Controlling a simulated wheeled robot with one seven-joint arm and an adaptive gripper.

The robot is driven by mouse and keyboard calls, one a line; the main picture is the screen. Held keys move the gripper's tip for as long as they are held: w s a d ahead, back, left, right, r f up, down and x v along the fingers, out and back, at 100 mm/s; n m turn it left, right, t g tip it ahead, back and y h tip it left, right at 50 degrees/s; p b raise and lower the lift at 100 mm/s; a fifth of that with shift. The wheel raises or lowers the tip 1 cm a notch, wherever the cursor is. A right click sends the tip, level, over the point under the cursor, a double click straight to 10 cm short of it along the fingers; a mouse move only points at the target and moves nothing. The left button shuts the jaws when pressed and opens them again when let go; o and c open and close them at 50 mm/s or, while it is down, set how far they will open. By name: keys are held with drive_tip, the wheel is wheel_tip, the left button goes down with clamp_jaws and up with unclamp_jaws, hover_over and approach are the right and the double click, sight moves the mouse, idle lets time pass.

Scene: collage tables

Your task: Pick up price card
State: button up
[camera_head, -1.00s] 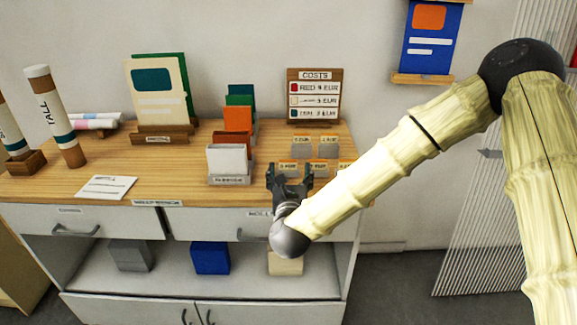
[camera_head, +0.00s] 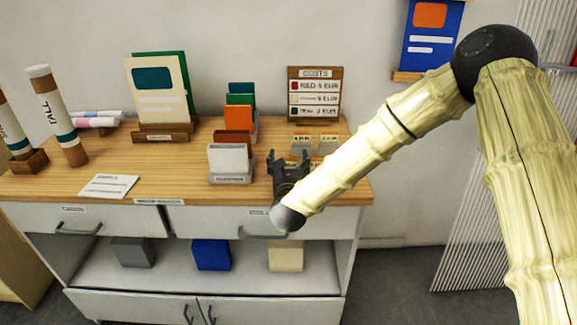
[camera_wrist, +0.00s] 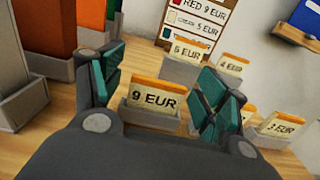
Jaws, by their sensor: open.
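Several price cards with orange top edges stand in small grey holders on the wooden table. In the wrist view a "9 EUR" card (camera_wrist: 153,97) stands upright in its holder between and beyond the fingertips of my gripper (camera_wrist: 160,95). A "5 EUR" card (camera_wrist: 187,52) stands behind it, and a "3 EUR" card (camera_wrist: 281,125) stands to the right. In the head view my gripper (camera_head: 289,158) is open and empty, low over the table's front right. It hides the nearest cards there; two cards (camera_head: 302,140) (camera_head: 327,140) show behind it.
A costs board (camera_head: 314,94) stands at the back right, listing RED 9 EUR. A holder with white and red cards (camera_head: 231,176) stands close left of my gripper, with green and orange ones behind. A paper sheet (camera_head: 108,186) lies on the left of the tabletop.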

drive_tip(key=c, duration=0.8)
drive_tip(key=shift+r, duration=0.1)
